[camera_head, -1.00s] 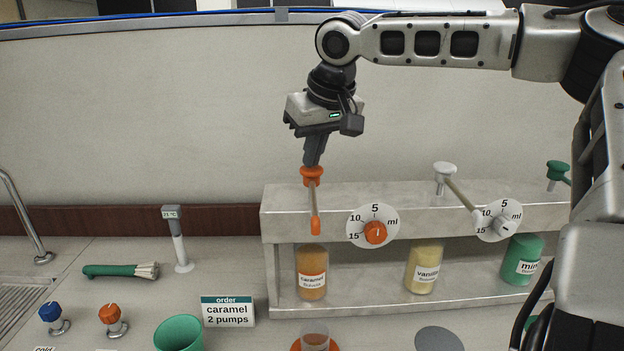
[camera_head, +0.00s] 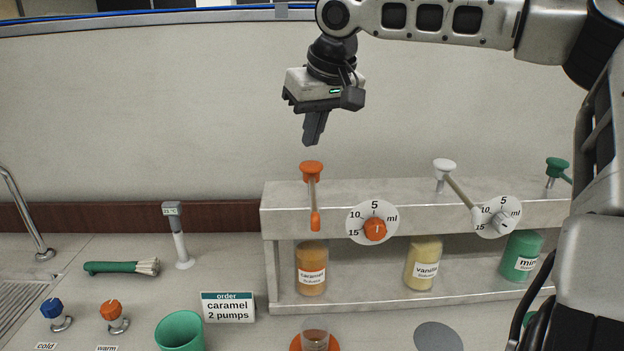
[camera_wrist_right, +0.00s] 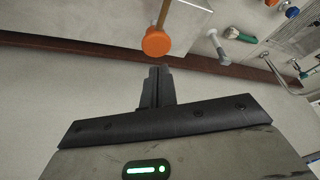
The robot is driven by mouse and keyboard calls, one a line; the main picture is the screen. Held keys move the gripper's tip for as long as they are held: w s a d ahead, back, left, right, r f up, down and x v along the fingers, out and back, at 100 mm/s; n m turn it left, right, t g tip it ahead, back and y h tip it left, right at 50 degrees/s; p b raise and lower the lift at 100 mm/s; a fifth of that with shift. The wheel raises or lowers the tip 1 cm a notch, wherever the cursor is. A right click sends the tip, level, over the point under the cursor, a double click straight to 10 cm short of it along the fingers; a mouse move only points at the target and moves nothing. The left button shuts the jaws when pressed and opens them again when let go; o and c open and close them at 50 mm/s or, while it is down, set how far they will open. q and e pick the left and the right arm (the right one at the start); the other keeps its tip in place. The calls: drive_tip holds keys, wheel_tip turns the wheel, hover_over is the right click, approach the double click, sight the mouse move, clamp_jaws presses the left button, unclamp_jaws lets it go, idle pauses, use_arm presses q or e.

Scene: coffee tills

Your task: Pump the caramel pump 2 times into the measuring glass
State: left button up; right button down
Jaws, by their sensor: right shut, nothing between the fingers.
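The caramel pump has an orange head (camera_head: 311,168) on top of the shelf unit, with an orange-tipped spout hanging at the front. The caramel bottle (camera_head: 311,268) stands below it. The measuring glass (camera_head: 315,341) stands on an orange disc under the spout, with some brownish content, partly cut off by the frame's lower edge. My right gripper (camera_head: 313,140) is shut and empty, above the pump head with a gap between. In the right wrist view the orange pump head (camera_wrist_right: 157,42) lies just beyond the shut fingertips (camera_wrist_right: 158,72). My left gripper is out of view.
An order card (camera_head: 228,307) reads caramel, 2 pumps. The caramel dial (camera_head: 375,230) is orange. Vanilla (camera_head: 423,263) and mint (camera_head: 522,257) bottles stand to the right. A green cup (camera_head: 180,331), a brush and a thermometer are at the left.

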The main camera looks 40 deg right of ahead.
wheel_tip(320, 180, up, 6)
idle(0.6)
